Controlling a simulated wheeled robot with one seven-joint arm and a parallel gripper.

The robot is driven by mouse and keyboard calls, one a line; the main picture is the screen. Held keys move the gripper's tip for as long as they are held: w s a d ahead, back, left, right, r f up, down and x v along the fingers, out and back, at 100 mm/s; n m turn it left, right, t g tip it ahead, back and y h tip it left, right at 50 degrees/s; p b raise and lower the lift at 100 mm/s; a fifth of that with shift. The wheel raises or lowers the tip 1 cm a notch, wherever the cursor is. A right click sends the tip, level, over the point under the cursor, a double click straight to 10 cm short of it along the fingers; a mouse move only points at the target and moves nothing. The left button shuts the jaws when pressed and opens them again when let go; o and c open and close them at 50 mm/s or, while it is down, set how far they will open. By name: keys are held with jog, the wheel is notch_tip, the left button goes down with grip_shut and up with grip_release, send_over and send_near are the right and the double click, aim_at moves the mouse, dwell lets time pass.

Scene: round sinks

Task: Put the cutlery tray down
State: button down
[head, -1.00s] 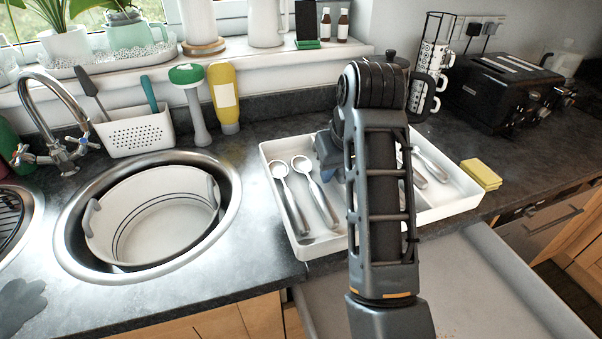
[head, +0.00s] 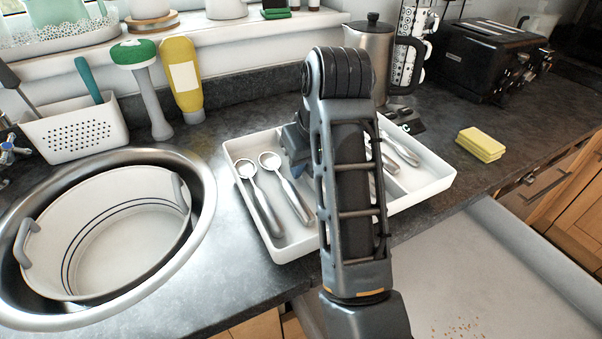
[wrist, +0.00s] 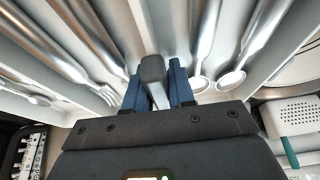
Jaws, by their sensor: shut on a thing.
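The cutlery tray (head: 437,187) is a white box with dividers. In the head view it is over the dark countertop behind the open drawer, and I cannot tell whether its base touches the counter. Metal spoons (head: 276,182) and other cutlery lie in its compartments. The arm hides the tray's middle. My gripper (wrist: 156,82) has its blue fingers on either side of a grey divider end of the tray, and is shut on it. In the wrist view, forks (wrist: 100,90) lie left of the fingers and spoons (wrist: 230,80) right.
A round sink (head: 207,190) holding a white tub (head: 130,235) is close on the tray's left. A kettle (head: 372,50) stands behind the tray. A yellow sponge (head: 481,144) and black toaster (head: 495,60) are to the right. An open drawer (head: 490,270) is in front.

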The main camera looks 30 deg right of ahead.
jog(key=shift+f, duration=0.55)
jog(key=c, duration=1)
grip_release()
jog(key=shift+f, duration=0.1)
jog(key=shift+o, duration=0.2)
